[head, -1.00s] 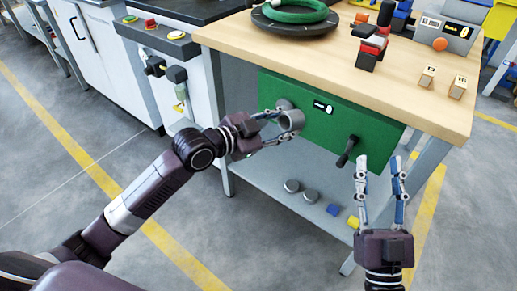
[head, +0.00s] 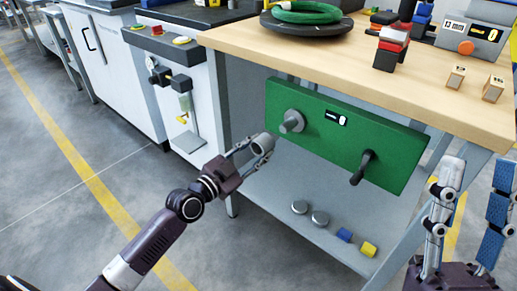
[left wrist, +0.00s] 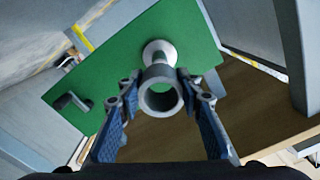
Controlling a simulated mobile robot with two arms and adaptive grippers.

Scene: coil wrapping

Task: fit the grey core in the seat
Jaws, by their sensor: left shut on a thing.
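The grey core (head: 262,143) is a short hollow cylinder. My left gripper (head: 256,149) is shut on it, in front of the green panel (head: 335,150). In the left wrist view the core (left wrist: 160,90) sits between the fingertips with its open end toward the camera. The grey round seat (head: 291,121) sticks out from the panel's left part. In the head view the core is apart from it, to its lower left. In the left wrist view the seat (left wrist: 158,50) shows just beyond the core, partly hidden. My right gripper (head: 479,172) is open and empty at the right.
A black crank handle (head: 362,168) sticks out of the panel's right part. Above is a wooden tabletop (head: 350,60) with a green coil (head: 300,12) on a dark disc. A lower shelf (head: 285,190) holds two grey discs and blue and yellow blocks. Open floor lies left.

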